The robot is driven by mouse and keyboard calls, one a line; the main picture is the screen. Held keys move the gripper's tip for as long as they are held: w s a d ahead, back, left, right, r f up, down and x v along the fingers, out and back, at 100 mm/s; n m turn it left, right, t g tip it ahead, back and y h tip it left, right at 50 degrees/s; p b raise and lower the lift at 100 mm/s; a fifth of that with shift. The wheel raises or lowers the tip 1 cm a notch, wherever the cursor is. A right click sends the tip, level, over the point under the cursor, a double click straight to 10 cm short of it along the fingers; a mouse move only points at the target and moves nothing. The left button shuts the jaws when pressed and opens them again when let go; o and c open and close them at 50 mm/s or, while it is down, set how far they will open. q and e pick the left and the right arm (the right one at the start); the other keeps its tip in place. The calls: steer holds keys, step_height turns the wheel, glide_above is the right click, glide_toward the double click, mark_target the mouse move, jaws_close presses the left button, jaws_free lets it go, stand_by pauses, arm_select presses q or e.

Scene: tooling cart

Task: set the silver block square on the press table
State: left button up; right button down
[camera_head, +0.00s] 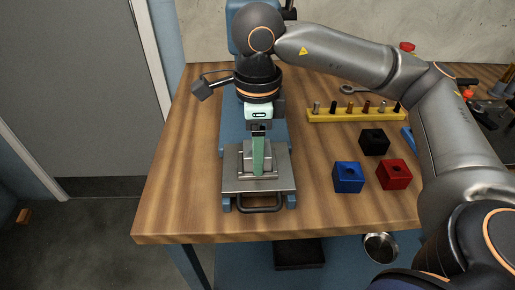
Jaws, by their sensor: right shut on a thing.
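The silver block (248,157) is at the middle of the press table (233,184), a flat grey plate on a blue base. My right gripper (258,150) reaches down from above and is shut on the block. A green upright strip covers part of the block's front face. The block looks upright and roughly in line with the plate's edges. I cannot tell whether its underside touches the plate. My left gripper is not in view.
Blue (348,178), red (394,175) and black (374,142) blocks stand right of the press. A yellow rack (355,115) holding several small pegs lies behind them. The press's blue column stands behind my gripper. The wooden top is clear at left.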

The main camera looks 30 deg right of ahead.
steer(key=shift+f, duration=0.2)
jaws_free()
steer(key=shift+s+a+f, duration=0.1)
steer(key=shift+s+f, duration=0.05)
stand_by(0.4)
steer(key=shift+r+p, duration=2.05)
steer(key=shift+r, duration=1.2)
